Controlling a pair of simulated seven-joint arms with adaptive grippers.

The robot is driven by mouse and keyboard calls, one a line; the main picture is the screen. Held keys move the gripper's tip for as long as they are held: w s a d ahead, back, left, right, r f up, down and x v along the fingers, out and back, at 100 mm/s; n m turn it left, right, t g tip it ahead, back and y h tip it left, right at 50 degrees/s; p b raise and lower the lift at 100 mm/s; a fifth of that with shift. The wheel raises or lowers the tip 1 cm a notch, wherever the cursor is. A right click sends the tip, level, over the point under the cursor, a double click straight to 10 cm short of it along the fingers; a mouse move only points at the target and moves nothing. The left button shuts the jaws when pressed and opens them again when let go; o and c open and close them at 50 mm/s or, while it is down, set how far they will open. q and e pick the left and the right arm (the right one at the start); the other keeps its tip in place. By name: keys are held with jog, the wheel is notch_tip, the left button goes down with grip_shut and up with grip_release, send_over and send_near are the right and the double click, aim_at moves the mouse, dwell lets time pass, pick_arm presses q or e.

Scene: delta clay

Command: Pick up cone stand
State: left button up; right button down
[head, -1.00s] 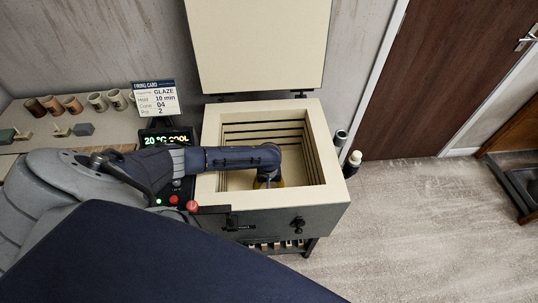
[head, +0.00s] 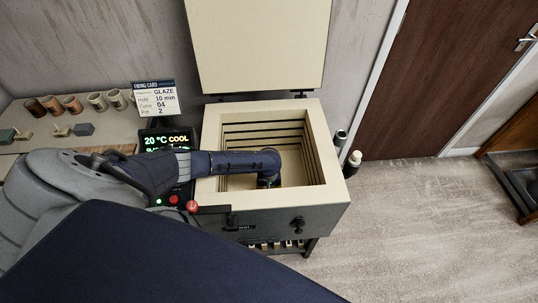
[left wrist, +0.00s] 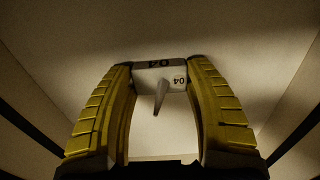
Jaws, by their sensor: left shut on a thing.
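The cone stand (left wrist: 145,76) is a small pale block marked 04 with a grey cone (left wrist: 160,97) on it. It shows in the left wrist view, between the yellow fingertips of my left gripper (left wrist: 160,72). The fingers are shut on it. In the head view my left arm reaches over the kiln (head: 212,190) and its wrist points down into the open chamber; the fingertips and the stand are hidden there. My right gripper is not in view.
The kiln lid (head: 262,45) stands open behind. The chamber walls (head: 312,160) surround my left gripper. A control panel (head: 167,140) reading 20 °C COOL and a firing card (head: 157,98) for cone 04 are at left. Small bottles (head: 352,163) stand right of the kiln.

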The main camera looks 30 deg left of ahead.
pick_arm(q)
jog(key=c, duration=0.6)
jog(key=shift+r, duration=0.1)
